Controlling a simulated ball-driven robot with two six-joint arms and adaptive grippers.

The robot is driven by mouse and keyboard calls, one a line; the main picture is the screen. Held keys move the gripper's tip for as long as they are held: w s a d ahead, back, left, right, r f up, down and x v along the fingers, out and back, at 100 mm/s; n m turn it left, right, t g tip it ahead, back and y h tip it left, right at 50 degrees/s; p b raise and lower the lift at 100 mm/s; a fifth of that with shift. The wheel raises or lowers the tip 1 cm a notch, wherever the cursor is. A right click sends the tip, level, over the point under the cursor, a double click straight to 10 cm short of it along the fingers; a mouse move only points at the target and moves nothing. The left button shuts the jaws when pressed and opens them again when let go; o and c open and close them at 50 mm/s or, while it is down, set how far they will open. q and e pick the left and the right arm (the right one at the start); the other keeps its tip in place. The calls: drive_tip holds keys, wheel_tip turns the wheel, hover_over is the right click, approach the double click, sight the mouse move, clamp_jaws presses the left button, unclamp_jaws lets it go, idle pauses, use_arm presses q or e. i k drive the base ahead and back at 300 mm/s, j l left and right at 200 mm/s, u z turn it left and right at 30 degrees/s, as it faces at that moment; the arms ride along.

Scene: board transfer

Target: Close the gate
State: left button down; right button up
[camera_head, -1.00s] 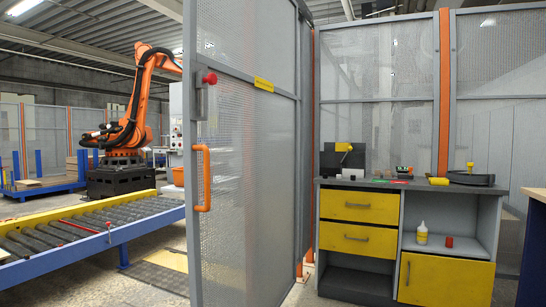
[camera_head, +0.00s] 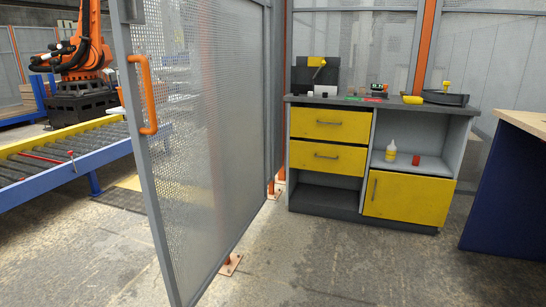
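The gate (camera_head: 204,140) is a grey-framed wire mesh panel standing open, swung out toward me at an angle. Its hinged side is at the back near an orange post (camera_head: 283,100), and its free edge is nearest me at the left. An orange vertical handle (camera_head: 148,94) is fixed near that free edge. The top of the gate is cut off by the picture. Neither of my grippers shows in this view.
A roller conveyor (camera_head: 62,158) and an orange robot arm (camera_head: 88,45) stand left behind the gate. A workbench with yellow drawers (camera_head: 329,125) stands right of it, and a wooden-topped table (camera_head: 525,120) at the far right. The concrete floor (camera_head: 330,260) in front is clear.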

sight(121, 10)
drive_tip(key=i+l+z, duration=0.35)
drive_tip(key=i, duration=0.65)
drive_tip(key=i+z, duration=0.4)
drive_tip(key=i, duration=0.55)
